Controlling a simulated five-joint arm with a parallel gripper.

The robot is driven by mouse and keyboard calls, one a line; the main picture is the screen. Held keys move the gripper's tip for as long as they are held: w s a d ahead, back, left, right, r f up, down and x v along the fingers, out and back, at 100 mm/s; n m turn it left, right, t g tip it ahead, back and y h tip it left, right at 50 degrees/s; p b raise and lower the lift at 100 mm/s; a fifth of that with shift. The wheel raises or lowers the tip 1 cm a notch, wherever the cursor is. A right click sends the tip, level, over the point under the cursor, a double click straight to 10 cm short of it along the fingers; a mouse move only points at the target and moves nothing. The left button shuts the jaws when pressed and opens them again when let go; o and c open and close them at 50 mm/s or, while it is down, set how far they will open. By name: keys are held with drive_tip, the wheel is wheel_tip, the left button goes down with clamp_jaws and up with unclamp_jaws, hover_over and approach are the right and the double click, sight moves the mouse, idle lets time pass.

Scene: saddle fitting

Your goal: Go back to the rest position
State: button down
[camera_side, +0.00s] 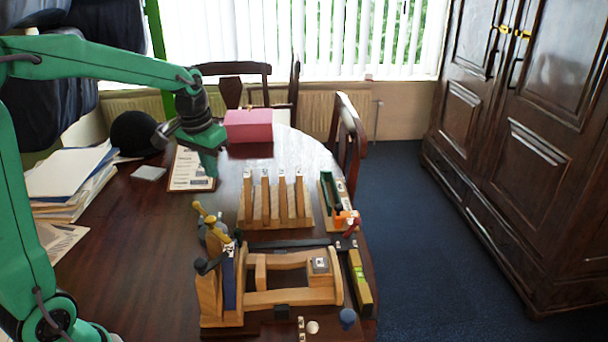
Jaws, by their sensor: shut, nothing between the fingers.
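My gripper (209,165) is at the end of my green arm, at the upper left of the picture. It points down above the far part of the table, over the clipboard's right side. It is shut, with nothing seen in it. The wooden saddle fixture (290,297) stands at the near right of the table, well apart from my gripper. A small grey block (320,265) sits on its right end. A wooden rack (275,222) with several upright posts stands behind the fixture.
A red box (248,125) stands at the table's far end. A clipboard (190,172), a dark round hat (133,133) and stacked papers (68,180) lie at the left. A small tool holder (333,200) and a yellow level (360,282) are near the right edge. The left middle table (140,240) is clear.

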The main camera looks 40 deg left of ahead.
drive_tip(key=s+d+r+m+t, duration=0.1)
drive_tip(key=s+d, duration=0.4)
drive_tip(key=s, duration=0.3)
drive_tip(key=s+d+r+m+t, duration=0.1)
drive_tip(key=s+d+r+t, duration=0.1)
drive_tip(key=s+d, duration=0.3)
drive_tip(key=s, duration=0.4)
drive_tip(key=shift+s+d+t+h, duration=0.15)
drive_tip(key=shift+d+t+h, duration=0.15)
